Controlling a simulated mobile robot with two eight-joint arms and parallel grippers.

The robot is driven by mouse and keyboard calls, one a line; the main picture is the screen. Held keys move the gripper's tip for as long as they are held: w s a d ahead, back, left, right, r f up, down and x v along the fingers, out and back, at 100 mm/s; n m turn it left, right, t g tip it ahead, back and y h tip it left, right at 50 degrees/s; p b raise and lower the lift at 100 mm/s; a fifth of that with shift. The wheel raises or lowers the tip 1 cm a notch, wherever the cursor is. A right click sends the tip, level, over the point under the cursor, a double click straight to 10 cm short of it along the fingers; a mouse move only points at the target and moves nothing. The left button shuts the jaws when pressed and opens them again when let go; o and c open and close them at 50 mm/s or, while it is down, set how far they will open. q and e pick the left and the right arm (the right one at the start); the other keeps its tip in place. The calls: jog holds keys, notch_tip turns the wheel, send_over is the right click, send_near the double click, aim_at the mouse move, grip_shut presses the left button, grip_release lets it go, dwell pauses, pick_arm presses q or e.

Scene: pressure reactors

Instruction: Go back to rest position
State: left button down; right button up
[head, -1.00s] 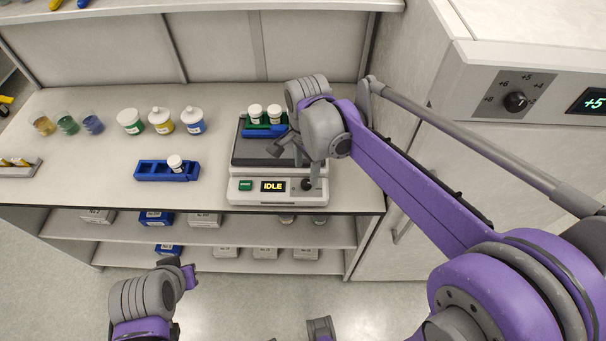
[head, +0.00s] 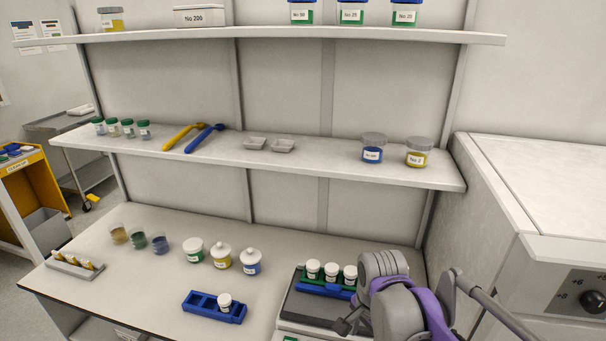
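My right arm reaches in from the lower right in the head view, and its gripper (head: 347,326) hangs over the front right of the grey device on the bench. The wrist covers part of that device, and I cannot tell whether the fingers are apart. My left arm and gripper are out of the picture. The device (head: 311,308) carries a green and blue rack (head: 325,289) holding three white jars (head: 331,271). A blue holder (head: 213,308) with one white jar (head: 225,300) stands on the bench to its left.
Three lidded jars (head: 221,257) and several small beakers (head: 138,240) stand farther back on the bench (head: 165,297). Shelves (head: 310,161) with jars and spoons rise behind. A cabinet with a knob (head: 592,302) stands at right. A yellow cart (head: 40,184) is at far left.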

jog(key=s+d+f+n+t, duration=0.1)
jog(key=s+f+n+t, duration=0.1)
jog(key=s+n, duration=0.4)
jog(key=s+d+f+n+t, duration=0.2)
jog(key=s+f+n+t, duration=0.1)
jog(key=s+n, duration=0.3)
jog(key=shift+s+d, duration=0.2)
jog(key=shift+s, duration=0.8)
